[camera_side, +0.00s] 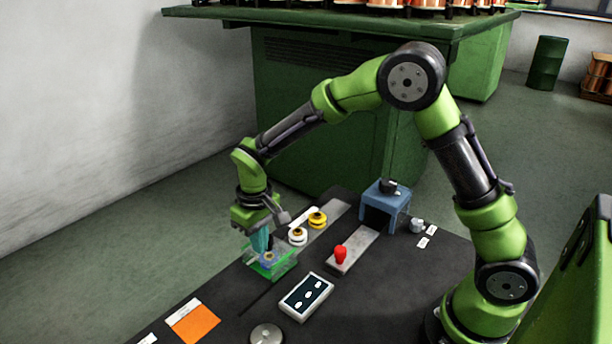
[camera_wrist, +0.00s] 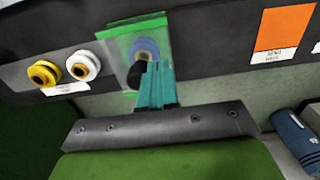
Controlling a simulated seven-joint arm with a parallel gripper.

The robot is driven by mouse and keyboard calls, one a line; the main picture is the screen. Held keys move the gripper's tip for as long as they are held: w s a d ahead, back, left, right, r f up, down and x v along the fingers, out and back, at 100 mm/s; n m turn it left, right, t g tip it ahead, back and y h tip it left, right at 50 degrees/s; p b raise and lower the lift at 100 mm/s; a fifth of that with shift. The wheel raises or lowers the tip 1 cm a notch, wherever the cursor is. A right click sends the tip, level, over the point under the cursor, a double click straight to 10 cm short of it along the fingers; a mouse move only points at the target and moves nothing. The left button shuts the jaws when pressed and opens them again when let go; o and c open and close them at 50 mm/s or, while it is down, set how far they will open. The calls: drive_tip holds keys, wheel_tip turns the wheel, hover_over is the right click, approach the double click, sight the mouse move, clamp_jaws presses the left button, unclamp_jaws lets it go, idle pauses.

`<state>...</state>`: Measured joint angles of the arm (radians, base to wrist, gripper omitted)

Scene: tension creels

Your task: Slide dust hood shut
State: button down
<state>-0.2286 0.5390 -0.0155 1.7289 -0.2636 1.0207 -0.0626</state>
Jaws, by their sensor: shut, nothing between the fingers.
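The dust hood appears to be the clear green cover (camera_side: 284,268) at the table's far left edge; it also shows in the wrist view (camera_wrist: 117,50). A blue spool (camera_wrist: 141,46) shows through it. My gripper (camera_side: 262,248) points down at the hood, with its teal fingers together and nothing between them. In the wrist view, the fingertips (camera_wrist: 154,66) overlap the hood's lower part and a dark round thing beside the blue spool. I cannot tell whether the fingers touch the hood. The gripper hides part of it.
A white spool (camera_side: 298,237) and a yellow spool (camera_side: 317,220) stand close by on a grey strip. A red knob (camera_side: 340,253), a dark panel (camera_side: 306,297), a blue housing (camera_side: 386,198) and an orange card (camera_side: 194,321) are on the dark table.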

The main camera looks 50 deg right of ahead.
drive_tip(key=shift+a, duration=0.8)
wheel_tip(320, 180, up, 7)
idle(0.4)
drive_tip(key=shift+w, duration=0.1)
drive_tip(key=s+d+r+m+t+y, duration=0.1)
drive_tip(key=s+d+r+m+t, duration=0.1)
drive_tip(key=s, duration=0.7)
drive_tip(key=s+d+r+m+t+y, duration=0.1)
drive_tip(key=s+d+r+m+t, duration=0.1)
drive_tip(key=s+d+r+t, duration=0.3)
drive_tip(key=s+r, duration=0.4)
drive_tip(key=s, duration=0.1)
drive_tip(key=shift+s+d+r, duration=0.2)
drive_tip(key=shift+d+r, duration=0.05)
drive_tip(key=shift+d, duration=0.1)
idle(0.5)
